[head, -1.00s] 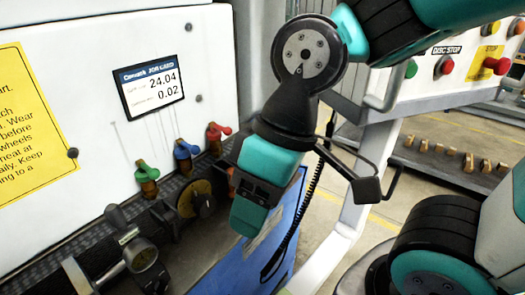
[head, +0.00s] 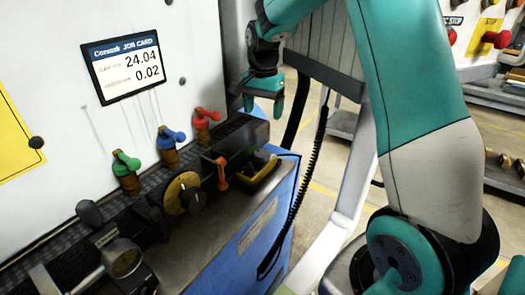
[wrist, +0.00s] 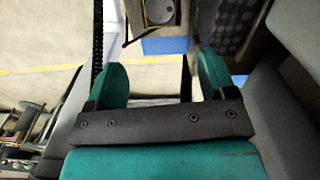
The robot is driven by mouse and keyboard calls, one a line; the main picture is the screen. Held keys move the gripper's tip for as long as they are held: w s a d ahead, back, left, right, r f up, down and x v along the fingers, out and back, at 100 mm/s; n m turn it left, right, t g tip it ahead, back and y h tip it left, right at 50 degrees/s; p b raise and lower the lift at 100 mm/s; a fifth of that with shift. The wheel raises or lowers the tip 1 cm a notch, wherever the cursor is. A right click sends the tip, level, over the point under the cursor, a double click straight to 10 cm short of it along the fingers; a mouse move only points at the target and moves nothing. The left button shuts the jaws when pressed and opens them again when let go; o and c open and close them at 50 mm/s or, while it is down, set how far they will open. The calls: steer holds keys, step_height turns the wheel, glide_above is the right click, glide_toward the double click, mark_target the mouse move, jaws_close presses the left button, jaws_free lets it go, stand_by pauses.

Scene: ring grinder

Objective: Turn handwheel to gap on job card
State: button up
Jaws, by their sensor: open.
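The job card (head: 125,67) on the white panel in the head view reads 24.04 on its gap line and 0.02 below. A yellow and black dial wheel (head: 184,193) sits on the machine's front rail; I cannot tell whether it is the handwheel. A round gauge (head: 124,260) with a dark knob (head: 88,213) above it stands to its left. My gripper (head: 263,108) is open and empty, pointing down at the machine's right end, above and right of the dial wheel and apart from it. The wrist view shows both fingers of my gripper (wrist: 160,77) spread apart.
Green, blue and red levers (head: 205,118) line the rail below the card. An orange lever (head: 220,172) stands right of the dial wheel, near a yellow and black part (head: 262,172). A coiled black cable (head: 300,190) hangs in front of the blue cabinet (head: 245,240).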

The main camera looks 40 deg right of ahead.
mark_target(263, 152)
step_height(263, 152, down, 14)
steer(key=shift+a+r+p, duration=0.1)
steer(key=shift+r+p, duration=0.05)
steer(key=shift+p, duration=0.65)
steer(key=c, duration=0.9)
steer(key=shift+n, duration=0.4)
